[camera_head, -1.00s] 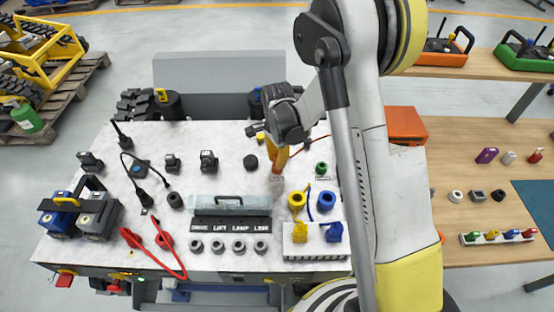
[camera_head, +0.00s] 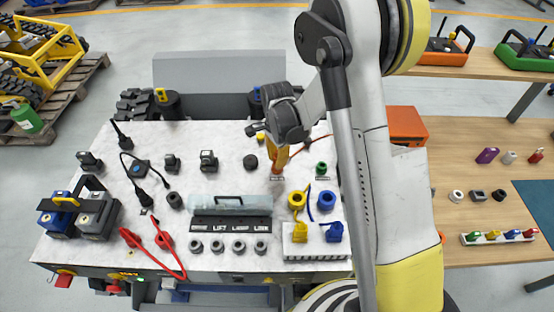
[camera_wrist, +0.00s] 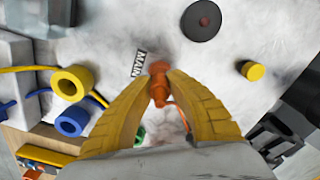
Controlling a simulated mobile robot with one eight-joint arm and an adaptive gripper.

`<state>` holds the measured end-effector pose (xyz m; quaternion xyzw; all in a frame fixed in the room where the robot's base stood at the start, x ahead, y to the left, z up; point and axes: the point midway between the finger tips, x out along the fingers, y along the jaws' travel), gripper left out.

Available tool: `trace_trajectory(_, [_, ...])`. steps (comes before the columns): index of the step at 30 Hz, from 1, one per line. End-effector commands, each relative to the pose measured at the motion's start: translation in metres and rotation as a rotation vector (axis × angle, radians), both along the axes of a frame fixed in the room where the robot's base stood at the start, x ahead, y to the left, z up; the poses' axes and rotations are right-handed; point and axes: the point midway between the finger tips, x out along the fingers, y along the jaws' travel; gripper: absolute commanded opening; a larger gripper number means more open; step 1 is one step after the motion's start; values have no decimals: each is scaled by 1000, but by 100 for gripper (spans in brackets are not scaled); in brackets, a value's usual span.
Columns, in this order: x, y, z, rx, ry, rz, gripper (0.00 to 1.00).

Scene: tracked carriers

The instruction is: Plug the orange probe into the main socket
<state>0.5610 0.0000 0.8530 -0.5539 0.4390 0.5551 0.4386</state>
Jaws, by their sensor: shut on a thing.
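My gripper (camera_wrist: 160,88) points down over the white bench top with its yellow fingers shut on the orange probe (camera_wrist: 158,68). In the head view my gripper (camera_head: 279,157) and the orange probe (camera_head: 277,170) are right of the bench's middle. The probe's lower end is at or very near the bench surface, just beside the MAIN label (camera_wrist: 138,63). The main socket itself is hidden under the probe and fingers, so I cannot tell whether the probe is in it. A thin red-orange cable (camera_head: 310,143) runs off to the right.
A black round cap (camera_head: 250,161), a yellow ring (camera_head: 297,199), a blue ring (camera_head: 326,200) and a green cylinder (camera_head: 321,168) stand near the gripper. A wooden table (camera_head: 460,180) is at right.

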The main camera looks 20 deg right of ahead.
Motion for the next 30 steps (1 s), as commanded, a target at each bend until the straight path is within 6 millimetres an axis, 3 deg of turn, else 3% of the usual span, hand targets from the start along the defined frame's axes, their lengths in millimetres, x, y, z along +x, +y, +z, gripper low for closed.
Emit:
trace_trajectory(28, [0,0,-7,0,0,0,0])
trace_trajectory(29, [0,0,-6,0,0,0,24])
trace_trajectory(30, [0,0,-6,0,0,0,36])
